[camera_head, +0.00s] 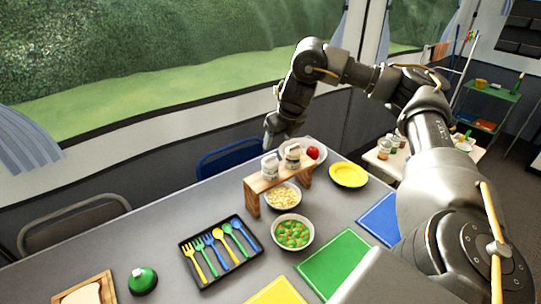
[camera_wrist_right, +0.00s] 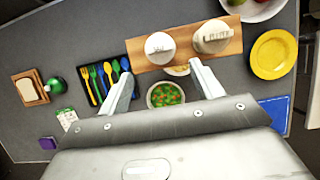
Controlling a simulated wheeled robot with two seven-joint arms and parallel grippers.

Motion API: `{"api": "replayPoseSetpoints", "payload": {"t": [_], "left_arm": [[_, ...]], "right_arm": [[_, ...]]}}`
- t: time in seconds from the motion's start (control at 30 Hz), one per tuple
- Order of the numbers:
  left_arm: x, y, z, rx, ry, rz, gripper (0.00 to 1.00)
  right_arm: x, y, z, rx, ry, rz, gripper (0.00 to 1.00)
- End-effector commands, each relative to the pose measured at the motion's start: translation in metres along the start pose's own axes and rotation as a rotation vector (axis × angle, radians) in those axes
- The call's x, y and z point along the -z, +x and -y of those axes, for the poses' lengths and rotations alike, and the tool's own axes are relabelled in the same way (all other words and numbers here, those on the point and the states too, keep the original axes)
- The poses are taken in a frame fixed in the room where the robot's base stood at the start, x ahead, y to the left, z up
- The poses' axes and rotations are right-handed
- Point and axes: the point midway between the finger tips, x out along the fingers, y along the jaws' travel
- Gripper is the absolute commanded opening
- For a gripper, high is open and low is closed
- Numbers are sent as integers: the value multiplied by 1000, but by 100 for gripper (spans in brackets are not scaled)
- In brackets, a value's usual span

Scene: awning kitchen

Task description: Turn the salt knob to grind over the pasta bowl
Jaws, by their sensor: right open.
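Two white grinders stand upright side by side on a wooden stand (camera_head: 253,186): one on the left (camera_head: 270,166), one on the right (camera_head: 292,156). Their round tops show from above in the right wrist view, left (camera_wrist_right: 159,46) and right (camera_wrist_right: 212,37). I cannot read which is salt. The pasta bowl (camera_head: 283,196) sits below the stand; in the wrist view the stand hides most of it (camera_wrist_right: 177,71). My right gripper (camera_wrist_right: 160,72) is open and empty, above the stand, its fingers apart and not around either grinder. My left gripper is out of view.
A bowl of peas and carrots (camera_head: 293,233) stands in front of the pasta. A cutlery tray (camera_head: 196,279) lies to the left, a yellow plate (camera_head: 348,175) to the right. A fruit bowl (camera_wrist_right: 262,8) is behind. Green (camera_head: 336,262) and blue (camera_head: 381,219) mats lie right.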

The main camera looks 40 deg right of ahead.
Motion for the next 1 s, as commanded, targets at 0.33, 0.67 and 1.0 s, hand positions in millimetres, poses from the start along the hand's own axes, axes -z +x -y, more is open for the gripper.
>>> {"api": "replayPoseSetpoints", "payload": {"t": [0.33,0.67,1.0], "left_arm": [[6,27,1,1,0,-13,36],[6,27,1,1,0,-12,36],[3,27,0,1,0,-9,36]], "right_arm": [[0,64,-2,-1,-1,-4,65],[-1,82,-2,-1,-2,0,65],[-1,82,-2,-1,-2,0,46]]}}
